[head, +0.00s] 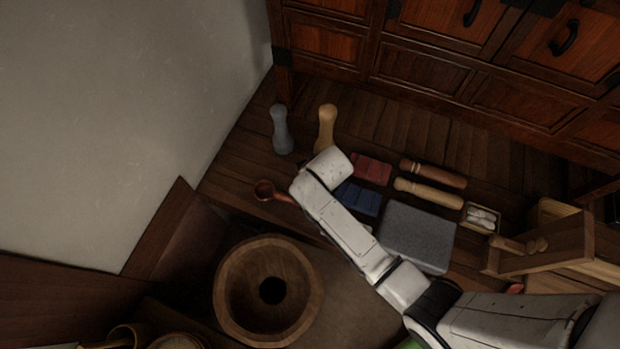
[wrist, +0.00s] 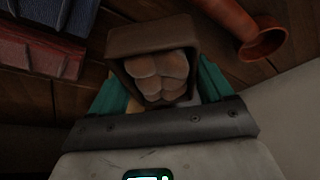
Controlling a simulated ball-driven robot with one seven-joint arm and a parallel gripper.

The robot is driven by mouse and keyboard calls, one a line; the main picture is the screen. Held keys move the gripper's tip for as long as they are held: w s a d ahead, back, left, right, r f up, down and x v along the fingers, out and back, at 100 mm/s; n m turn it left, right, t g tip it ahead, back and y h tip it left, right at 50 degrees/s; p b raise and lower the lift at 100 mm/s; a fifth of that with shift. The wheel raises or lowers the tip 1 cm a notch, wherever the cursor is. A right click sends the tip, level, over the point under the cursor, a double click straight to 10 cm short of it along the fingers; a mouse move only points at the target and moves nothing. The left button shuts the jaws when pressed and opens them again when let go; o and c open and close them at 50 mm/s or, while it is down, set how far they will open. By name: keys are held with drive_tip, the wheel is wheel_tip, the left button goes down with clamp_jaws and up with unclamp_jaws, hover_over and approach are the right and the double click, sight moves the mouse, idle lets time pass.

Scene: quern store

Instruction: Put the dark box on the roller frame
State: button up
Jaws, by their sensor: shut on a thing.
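The dark box (wrist: 122,42) is a small open brown box with several rounded pale brown pieces inside. In the wrist view it sits between the teal fingers of my gripper (wrist: 160,88), which is shut on it. In the head view the box and my fingers are hidden behind my arm. A wooden frame (head: 588,240) with short rounded pegs stands at the right of the head view. It may be the roller frame, but I cannot tell for sure.
Two bottle-shaped pieces stand behind. A round wooden tub (head: 229,297) is in front.

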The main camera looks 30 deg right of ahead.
drive_tip(key=shift+w+f+b, duration=0.3)
drive_tip(key=shift+w+f, duration=0.6)
drive_tip(key=shift+f, duration=0.15)
drive_tip(key=shift+w+f+b, duration=0.15)
drive_tip(key=shift+f+b, duration=0.4)
drive_tip(key=shift+f, duration=1.15)
drive_tip(key=shift+f, duration=0.15)
drive_tip(key=o, duration=1)
drive_tip(key=p+v, duration=0.4)
drive_tip(key=v, duration=0.8)
